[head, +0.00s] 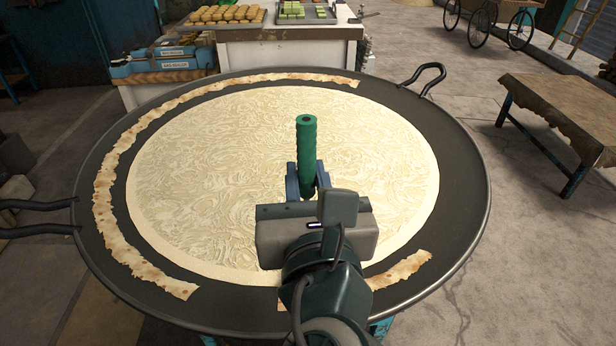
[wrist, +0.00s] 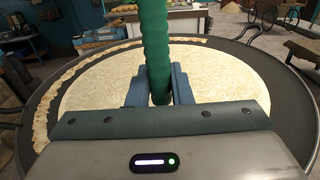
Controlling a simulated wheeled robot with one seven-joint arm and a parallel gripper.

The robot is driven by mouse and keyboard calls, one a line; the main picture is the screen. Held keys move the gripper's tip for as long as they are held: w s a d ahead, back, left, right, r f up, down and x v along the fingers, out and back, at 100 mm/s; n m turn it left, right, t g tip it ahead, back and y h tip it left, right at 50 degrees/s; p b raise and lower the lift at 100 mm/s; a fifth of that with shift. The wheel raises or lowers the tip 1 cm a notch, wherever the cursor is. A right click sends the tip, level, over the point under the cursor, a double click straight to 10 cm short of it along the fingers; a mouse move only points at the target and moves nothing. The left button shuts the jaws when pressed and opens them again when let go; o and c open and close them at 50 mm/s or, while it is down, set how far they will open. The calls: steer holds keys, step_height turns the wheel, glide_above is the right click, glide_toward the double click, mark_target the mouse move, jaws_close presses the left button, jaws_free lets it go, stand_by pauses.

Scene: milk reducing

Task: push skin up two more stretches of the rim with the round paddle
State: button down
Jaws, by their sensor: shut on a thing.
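A wide dark pan (head: 462,190) holds a pale, wrinkled round of milk (head: 215,165). A long browned strip of skin (head: 105,190) lies on the bare slope along the left and back of the rim. A shorter strip (head: 402,268) lies at the front right, partly behind my arm. My gripper (head: 306,182) is over the middle of the milk, shut on an upright green handle (head: 306,140). The handle also shows between the fingers in the wrist view (wrist: 156,45). The handle's lower end is hidden, so I cannot see the round paddle or whether it touches the milk.
Black loop handles stick out at the back right (head: 424,76) and left (head: 38,230) of the pan. A counter with trays of sweets (head: 290,45) stands behind it. A low table (head: 560,110) is at the right. The pan's right slope is bare.

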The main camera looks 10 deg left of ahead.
mark_target(308, 153)
steer(key=shift+w+r+p, duration=0.1)
steer(key=shift+r+p, duration=1.6)
steer(key=shift+r, duration=0.55)
